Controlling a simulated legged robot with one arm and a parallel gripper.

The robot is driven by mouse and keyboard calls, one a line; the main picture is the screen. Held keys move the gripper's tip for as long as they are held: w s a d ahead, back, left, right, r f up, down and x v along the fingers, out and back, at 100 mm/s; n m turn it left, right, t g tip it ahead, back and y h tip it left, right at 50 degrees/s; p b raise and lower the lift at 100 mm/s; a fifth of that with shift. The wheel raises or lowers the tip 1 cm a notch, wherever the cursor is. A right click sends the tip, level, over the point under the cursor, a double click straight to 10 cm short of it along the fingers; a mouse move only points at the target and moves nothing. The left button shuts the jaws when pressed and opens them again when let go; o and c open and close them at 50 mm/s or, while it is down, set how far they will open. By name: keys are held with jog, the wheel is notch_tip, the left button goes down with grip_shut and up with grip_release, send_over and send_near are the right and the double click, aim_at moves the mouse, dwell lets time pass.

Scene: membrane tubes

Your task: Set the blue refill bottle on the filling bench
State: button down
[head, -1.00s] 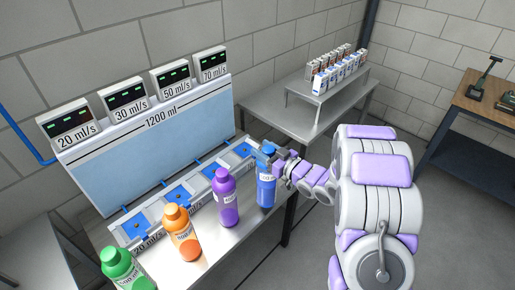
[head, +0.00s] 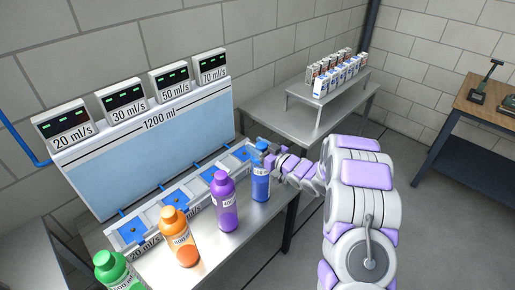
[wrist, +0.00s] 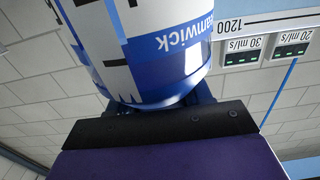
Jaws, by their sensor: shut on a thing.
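The blue refill bottle (head: 261,186) is upright at the right end of the filling bench (head: 215,258), beside the purple bottle (head: 226,205). I cannot tell whether its base touches the bench top. My gripper (head: 269,162) is shut on the blue bottle, reaching it from the right. In the wrist view the blue and white labelled bottle (wrist: 150,50) fills the upper middle, in front of the dark gripper base. My fingertips are largely hidden by the bottle.
An orange bottle (head: 180,240) and a green bottle (head: 118,272) stand left along the bench front. Trays with blue inserts (head: 174,216) line the bench below the tank (head: 150,160). A side table (head: 320,122) holds small cartons on a riser (head: 325,88).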

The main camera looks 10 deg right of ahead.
jog(key=shift+d+r, duration=0.15)
jog(key=shift+c, duration=2.4)
grip_release()
jog(key=shift+s, duration=0.1)
